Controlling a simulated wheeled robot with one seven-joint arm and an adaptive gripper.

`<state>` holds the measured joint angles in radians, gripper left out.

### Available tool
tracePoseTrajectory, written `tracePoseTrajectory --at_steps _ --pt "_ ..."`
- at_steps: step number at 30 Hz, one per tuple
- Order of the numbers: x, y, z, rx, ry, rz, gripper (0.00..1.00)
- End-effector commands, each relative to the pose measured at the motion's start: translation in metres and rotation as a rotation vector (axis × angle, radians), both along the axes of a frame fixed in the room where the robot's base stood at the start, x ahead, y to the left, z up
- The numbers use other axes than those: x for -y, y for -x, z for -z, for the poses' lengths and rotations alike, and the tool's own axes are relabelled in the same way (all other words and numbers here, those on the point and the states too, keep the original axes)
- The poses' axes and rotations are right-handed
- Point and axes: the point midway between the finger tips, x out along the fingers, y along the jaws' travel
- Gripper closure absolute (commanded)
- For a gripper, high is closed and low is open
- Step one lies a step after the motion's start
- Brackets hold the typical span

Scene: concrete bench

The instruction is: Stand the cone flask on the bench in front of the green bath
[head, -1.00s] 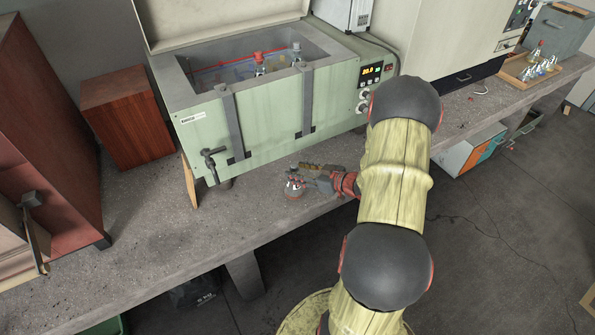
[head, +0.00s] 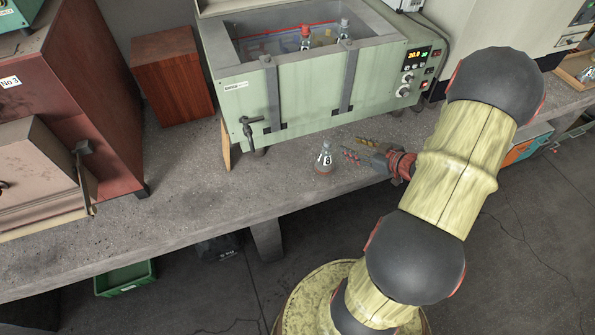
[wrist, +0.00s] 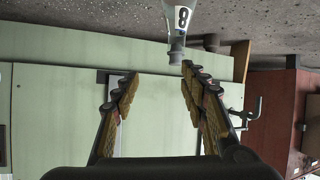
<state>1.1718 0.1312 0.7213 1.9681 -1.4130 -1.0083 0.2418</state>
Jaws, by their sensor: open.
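The cone flask (head: 323,160), marked with an 8, stands upright on the bench (head: 185,190) in front of the green bath (head: 310,90). It has a reddish-brown base and a grey neck. In the wrist view the flask (wrist: 181,20) shows at the top, its neck pointing down the picture, beyond my fingertips. My gripper (head: 362,148) is just right of the flask in the head view, open and apart from it. In the wrist view my gripper (wrist: 158,80) has nothing between its fingers.
The open bath holds a red-capped flask (head: 305,40) and a grey-capped flask (head: 345,32). The bath's drain tap (head: 250,125) juts out left of the flask. A wooden box (head: 172,75) and a red-brown cabinet (head: 70,90) stand left. The bench's front edge is close.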

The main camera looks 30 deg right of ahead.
Motion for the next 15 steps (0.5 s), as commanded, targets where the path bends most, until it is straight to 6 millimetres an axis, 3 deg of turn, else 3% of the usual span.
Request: tracePoseTrajectory --at_steps 3,8,11,15 --pt "0.008 -0.038 -0.045 -0.077 0.154 0.062 0.57" --pt "-0.003 -0.069 -0.117 -0.166 0.296 0.194 0.57" --pt "-0.028 -0.073 -0.161 -0.208 0.331 0.271 0.57" --pt "-0.083 -0.058 -0.212 -0.263 0.313 0.351 0.57"
